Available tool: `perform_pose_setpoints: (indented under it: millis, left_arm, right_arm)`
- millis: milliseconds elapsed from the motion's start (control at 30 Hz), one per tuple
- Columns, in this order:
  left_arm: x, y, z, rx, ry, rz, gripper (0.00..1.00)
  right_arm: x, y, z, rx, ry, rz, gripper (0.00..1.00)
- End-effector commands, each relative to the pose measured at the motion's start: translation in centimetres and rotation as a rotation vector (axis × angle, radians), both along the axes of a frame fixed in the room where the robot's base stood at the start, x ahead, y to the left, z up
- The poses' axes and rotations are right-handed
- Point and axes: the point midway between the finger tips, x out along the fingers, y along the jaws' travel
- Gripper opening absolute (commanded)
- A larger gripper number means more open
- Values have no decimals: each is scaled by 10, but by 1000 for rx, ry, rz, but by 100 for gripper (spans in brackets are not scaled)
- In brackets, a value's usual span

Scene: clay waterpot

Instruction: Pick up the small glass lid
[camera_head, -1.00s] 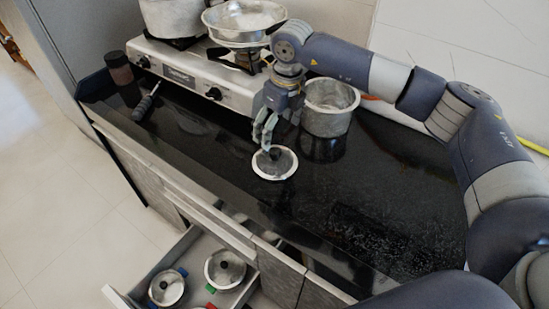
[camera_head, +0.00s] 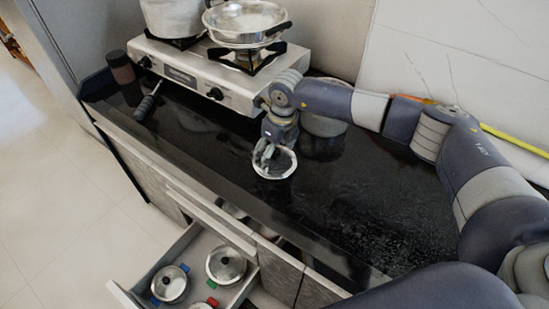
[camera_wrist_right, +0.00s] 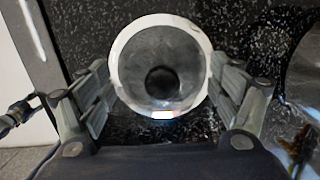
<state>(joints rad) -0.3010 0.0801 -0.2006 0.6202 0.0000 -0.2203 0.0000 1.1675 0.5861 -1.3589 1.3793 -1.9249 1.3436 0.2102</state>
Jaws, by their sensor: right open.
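The small glass lid (camera_head: 275,173) lies on the black counter, with a pale metal rim and a dark knob. In the right wrist view the lid (camera_wrist_right: 124,62) sits between the two spread fingers, its dark knob (camera_wrist_right: 162,82) in the middle. My right gripper (camera_head: 265,160) is open and points down just over the lid, hiding part of it in the head view. In the right wrist view my right gripper (camera_wrist_right: 160,95) has one finger on each side of the lid; contact cannot be told. My left gripper is not in view.
A metal pot (camera_head: 325,124) stands behind my right wrist. A gas stove (camera_head: 200,72) with a pot and a pan (camera_head: 245,25) is at the back. An open drawer (camera_head: 243,290) below holds several lids. The counter's right side (camera_head: 370,200) is clear.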

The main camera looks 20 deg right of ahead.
Motion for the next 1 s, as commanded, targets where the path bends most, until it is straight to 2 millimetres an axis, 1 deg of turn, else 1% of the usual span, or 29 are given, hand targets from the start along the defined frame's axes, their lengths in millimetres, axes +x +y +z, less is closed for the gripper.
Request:
perform_pose_setpoints:
  millis: [33,67,100,167,200,367,400,800,933,1000]
  left_arm:
    - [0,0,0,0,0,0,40]
    - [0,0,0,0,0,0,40]
    - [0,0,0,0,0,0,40]
    - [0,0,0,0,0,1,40]
    - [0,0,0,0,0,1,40]
    - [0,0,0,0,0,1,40]
    - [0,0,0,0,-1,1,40]
    - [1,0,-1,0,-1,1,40]
    - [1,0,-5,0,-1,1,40]
    - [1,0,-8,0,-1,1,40]
  right_arm:
    - [0,0,0,0,0,0,84]
    - [0,-1,0,0,0,-1,78]
    - [0,-1,0,0,0,-1,69]
    - [-1,-1,0,0,0,-1,55]
    - [-1,-1,0,0,0,-1,46]
    - [-2,-1,0,0,1,-1,10]
    - [-2,-1,-1,-1,2,-1,1]
    - [-3,-1,-4,-3,11,1,0]
    - [-2,-2,2,-4,12,0,0]
    - [-2,-1,10,-2,9,0,0]
